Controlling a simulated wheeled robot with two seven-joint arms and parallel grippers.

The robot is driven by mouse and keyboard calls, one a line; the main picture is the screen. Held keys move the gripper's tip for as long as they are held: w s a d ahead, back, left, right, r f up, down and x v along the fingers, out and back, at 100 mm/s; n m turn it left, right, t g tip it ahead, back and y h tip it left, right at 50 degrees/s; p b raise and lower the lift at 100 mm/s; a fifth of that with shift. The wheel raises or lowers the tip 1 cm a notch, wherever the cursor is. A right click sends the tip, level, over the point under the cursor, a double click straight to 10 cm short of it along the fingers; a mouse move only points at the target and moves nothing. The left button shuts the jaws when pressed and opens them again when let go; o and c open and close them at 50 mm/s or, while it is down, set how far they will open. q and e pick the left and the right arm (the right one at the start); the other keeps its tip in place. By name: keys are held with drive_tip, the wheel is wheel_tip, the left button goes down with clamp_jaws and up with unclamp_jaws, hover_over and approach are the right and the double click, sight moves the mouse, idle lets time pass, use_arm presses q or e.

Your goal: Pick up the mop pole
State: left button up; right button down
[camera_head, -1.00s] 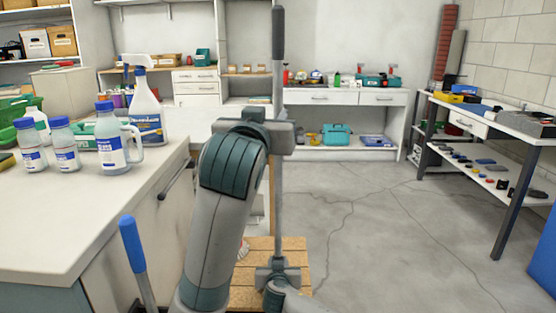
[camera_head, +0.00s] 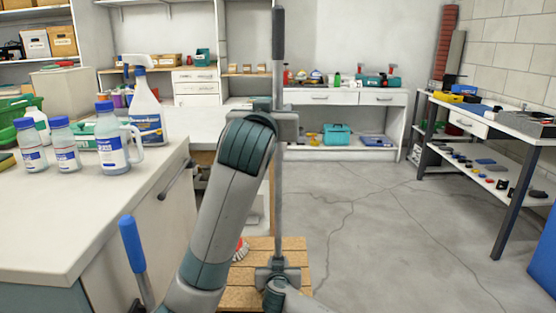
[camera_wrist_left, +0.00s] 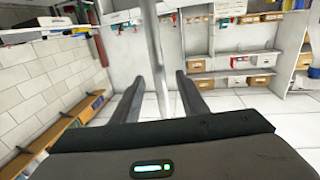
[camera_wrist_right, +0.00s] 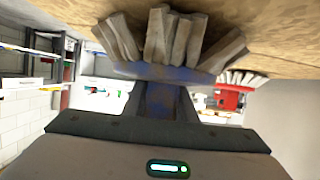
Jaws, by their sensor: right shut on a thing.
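The mop pole (camera_head: 278,190) stands upright, grey with a black grip (camera_head: 278,35) at its top. My left gripper (camera_head: 283,122) is at the pole's upper part. In the left wrist view its fingers (camera_wrist_left: 158,92) are apart, with the pole (camera_wrist_left: 155,50) passing between them. In the right wrist view the blue mop holder (camera_wrist_right: 165,78) and pale mop strands (camera_wrist_right: 170,38) show just past the fingers (camera_wrist_right: 160,105). The pole's lower end is hidden in the head view.
A wooden slatted platform (camera_head: 245,298) lies under the mop. A white counter (camera_head: 90,215) with bottles and a spray bottle (camera_head: 147,110) stands at left. A blue-handled tool (camera_head: 132,245) is beside it. A workbench (camera_head: 490,125) stands at right. The floor (camera_head: 390,230) between is clear.

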sight(278, 108)
use_arm(q)
drive_tip(key=shift+w+d+f, duration=0.1)
drive_tip(key=shift+w+d, duration=0.1)
drive_tip(key=shift+w, duration=0.85)
drive_tip(key=shift+w+d+f, duration=0.1)
drive_tip(key=shift+w+d, duration=0.1)
drive_tip(key=shift+w, duration=0.85)
drive_tip(key=shift+c, duration=0.6)
clamp_jaws()
